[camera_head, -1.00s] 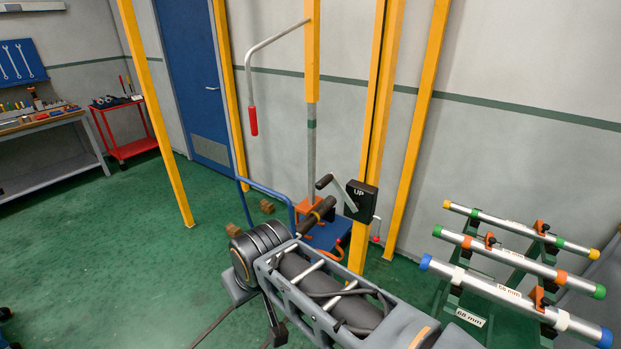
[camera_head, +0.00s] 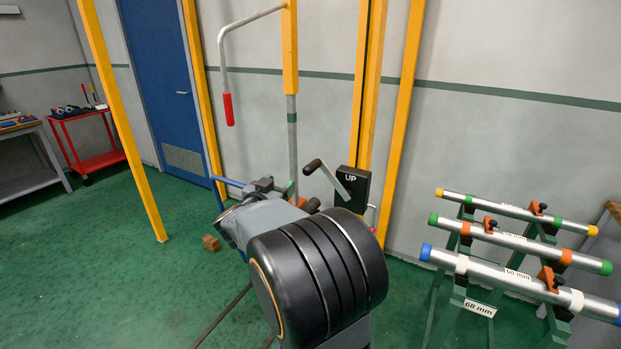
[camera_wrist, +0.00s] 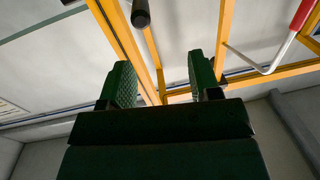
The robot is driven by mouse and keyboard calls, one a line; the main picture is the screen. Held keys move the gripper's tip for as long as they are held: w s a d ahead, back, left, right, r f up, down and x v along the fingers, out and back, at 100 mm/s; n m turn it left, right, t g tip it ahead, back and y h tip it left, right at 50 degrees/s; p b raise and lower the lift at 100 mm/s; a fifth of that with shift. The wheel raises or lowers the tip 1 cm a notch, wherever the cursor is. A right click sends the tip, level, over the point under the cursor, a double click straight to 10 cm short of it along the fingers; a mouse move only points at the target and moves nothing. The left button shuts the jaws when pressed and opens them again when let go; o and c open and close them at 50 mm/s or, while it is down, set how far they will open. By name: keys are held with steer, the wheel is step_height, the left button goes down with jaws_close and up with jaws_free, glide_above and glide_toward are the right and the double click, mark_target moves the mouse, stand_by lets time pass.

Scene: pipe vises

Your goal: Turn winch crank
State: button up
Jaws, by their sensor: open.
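The winch crank (camera_head: 331,180) is a grey arm with a black grip (camera_head: 313,166), on a black winch box (camera_head: 352,189) marked UP, fixed to a yellow post. The grip points to the left. My gripper (camera_head: 277,188) is left of the crank in the head view, partly hidden behind my own arm. In the wrist view my gripper (camera_wrist: 161,82) shows two green ridged fingers, wide apart with nothing between them. A black cylinder, apparently the crank's grip (camera_wrist: 140,14), shows at the top, beyond the fingertips and apart from them.
A bent rod with a red handle (camera_head: 228,108) hangs at upper left; the handle also shows in the wrist view (camera_wrist: 302,14). Several yellow posts (camera_head: 404,110) stand around. A rack with metal pipes (camera_head: 520,243) stands right.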

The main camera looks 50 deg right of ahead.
mark_target(311, 168)
steer(key=shift+m+g+h, duration=0.3)
steer(key=shift+m+g, duration=0.1)
steer(key=shift+g, duration=0.4)
steer(key=x, duration=0.5)
steer(key=s+x, duration=0.1)
steer(key=x, duration=0.3)
steer(key=p+x, duration=0.1)
steer(key=x, duration=0.4)
steer(key=shift+s+d+f, duration=0.15)
steer(key=shift+d+f, duration=0.2)
steer(key=shift+d, duration=0.1)
jaws_close()
